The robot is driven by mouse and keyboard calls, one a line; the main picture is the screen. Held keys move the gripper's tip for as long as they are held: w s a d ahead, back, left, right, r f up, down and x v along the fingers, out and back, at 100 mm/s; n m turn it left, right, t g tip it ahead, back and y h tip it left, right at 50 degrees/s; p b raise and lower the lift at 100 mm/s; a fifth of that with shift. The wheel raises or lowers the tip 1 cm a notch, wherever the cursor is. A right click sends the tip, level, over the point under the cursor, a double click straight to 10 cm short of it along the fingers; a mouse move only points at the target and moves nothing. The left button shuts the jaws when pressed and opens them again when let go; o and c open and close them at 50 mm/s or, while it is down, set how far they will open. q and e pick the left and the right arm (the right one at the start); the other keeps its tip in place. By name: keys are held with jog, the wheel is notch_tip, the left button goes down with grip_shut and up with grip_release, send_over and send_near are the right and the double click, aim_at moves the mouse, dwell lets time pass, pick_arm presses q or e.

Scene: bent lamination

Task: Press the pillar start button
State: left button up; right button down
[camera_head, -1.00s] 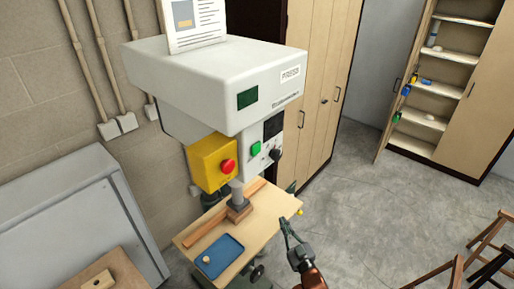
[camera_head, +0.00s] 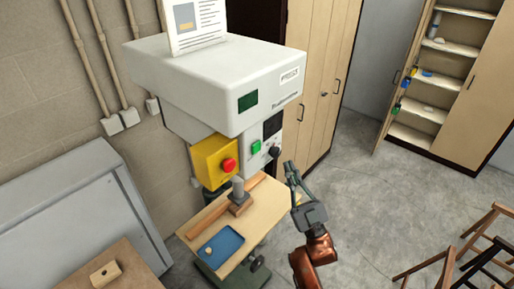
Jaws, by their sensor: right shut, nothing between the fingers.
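A white press machine (camera_head: 215,75) stands at the middle. A yellow box with a red mushroom button (camera_head: 229,165) is to the left of the green button. My right gripper (camera_head: 291,168) is shut and empty, pointing up, to the right of and a little below the green button in the picture. It appears apart from the panel. My left gripper is not in view.
The press's wooden table (camera_head: 262,208) holds wooden strips under the ram (camera_head: 238,187) and a blue tray (camera_head: 222,246). A grey cabinet (camera_head: 75,215) is at left. Tall wooden cupboards (camera_head: 322,70) stand behind. Wooden stools (camera_head: 480,240) are at right. The floor between is clear.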

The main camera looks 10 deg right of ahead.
aim_at(258, 144)
jog(key=w+a+b, duration=0.2)
jog(key=w+a, duration=0.3)
jog(key=w, duration=0.2)
jog(key=shift+a, duration=0.2)
jog(key=shift+w, duration=0.1)
dwell(1.6)
jog(key=shift+w+a, duration=0.25)
jog(key=shift+w+a, duration=0.3)
jog(key=shift+w, duration=0.1)
dwell(0.8)
dwell(0.4)
jog(key=shift+s+d, duration=0.6)
jog(key=shift+s, duration=0.15)
